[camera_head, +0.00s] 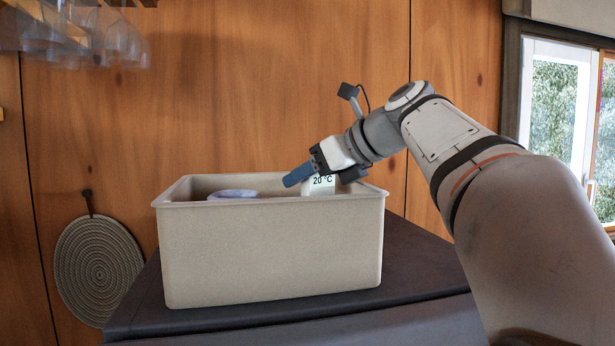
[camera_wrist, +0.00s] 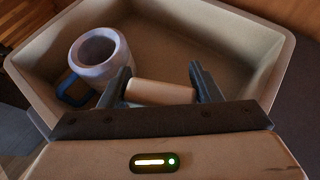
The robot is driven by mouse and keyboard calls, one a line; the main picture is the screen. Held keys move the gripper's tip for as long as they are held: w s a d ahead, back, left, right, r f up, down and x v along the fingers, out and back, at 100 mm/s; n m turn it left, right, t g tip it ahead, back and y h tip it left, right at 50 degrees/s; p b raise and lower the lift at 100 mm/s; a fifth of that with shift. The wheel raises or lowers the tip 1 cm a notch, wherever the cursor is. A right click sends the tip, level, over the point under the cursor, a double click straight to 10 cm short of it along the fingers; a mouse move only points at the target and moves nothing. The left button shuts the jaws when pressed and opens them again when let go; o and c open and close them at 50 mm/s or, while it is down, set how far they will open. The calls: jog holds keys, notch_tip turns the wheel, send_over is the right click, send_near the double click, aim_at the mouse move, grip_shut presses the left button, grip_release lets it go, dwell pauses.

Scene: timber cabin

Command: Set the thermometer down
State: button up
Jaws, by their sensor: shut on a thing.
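The thermometer (camera_head: 320,184) is a pale piece marked "20 °C", seen just above the near rim of the beige bin (camera_head: 270,250). Its lower part is hidden behind the bin wall. My gripper (camera_head: 312,178) reaches down to the bin's opening from the right and is shut on the thermometer. In the wrist view, my gripper (camera_wrist: 161,84) has its two dark fingers on either end of the thermometer's tan-looking edge (camera_wrist: 160,92). The bin (camera_wrist: 262,30) lies around and beyond it. Whether the thermometer touches the bin floor cannot be told.
A pale mug (camera_wrist: 98,55) with a blue handle stands in the bin, left of my fingers; its rim (camera_head: 232,194) shows in the head view. Bare bin floor lies beyond my fingers. The bin stands on a dark top (camera_head: 420,262). Glasses (camera_head: 85,40) hang upper left.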

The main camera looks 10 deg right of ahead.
jog(key=shift+f, duration=0.25)
jog(key=shift+f, duration=0.1)
jog(key=shift+f, duration=0.4)
jog(key=shift+f, duration=0.1)
jog(key=o, duration=1)
